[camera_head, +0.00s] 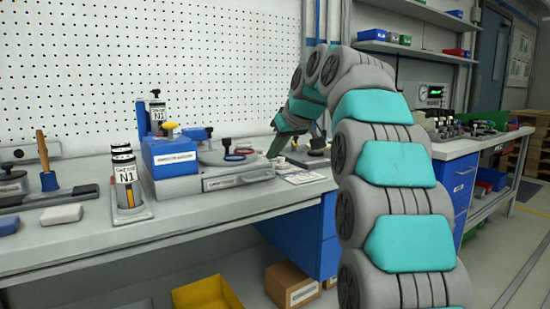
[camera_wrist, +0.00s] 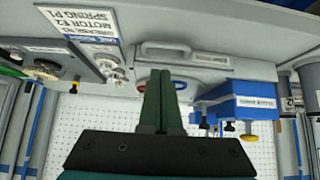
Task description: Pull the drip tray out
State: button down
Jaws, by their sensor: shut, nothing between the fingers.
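The drip tray (camera_head: 238,181) looks like the grey, flat-fronted part with a handle at the base of the machine on the bench. It appears pushed in. In the wrist view, which is upside down, its grey front and handle (camera_wrist: 185,52) show beyond my fingers. The machine has a blue box (camera_head: 169,157) on its left and a round plate on top. My gripper (camera_head: 275,148) is to the right of the machine, above the bench and apart from the handle. Its dark green fingers are together in the wrist view (camera_wrist: 160,75), with nothing between them.
A grease cartridge (camera_head: 126,180) stands in a holder left of the machine. A mallet (camera_head: 45,165) and grey pads are farther left. A printed card (camera_head: 304,177) and a small dark device (camera_head: 312,152) lie right of the machine. The bench front before the tray is clear.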

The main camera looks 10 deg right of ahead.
aim_at(263, 171)
jog(key=x, duration=0.9)
jog(key=shift+f+p, duration=0.1)
jog(key=shift+p, duration=0.25)
jog(key=shift+s, duration=0.1)
jog(key=s+d+b, duration=0.4)
jog(key=s+b, duration=0.1)
jog(key=s, duration=0.7)
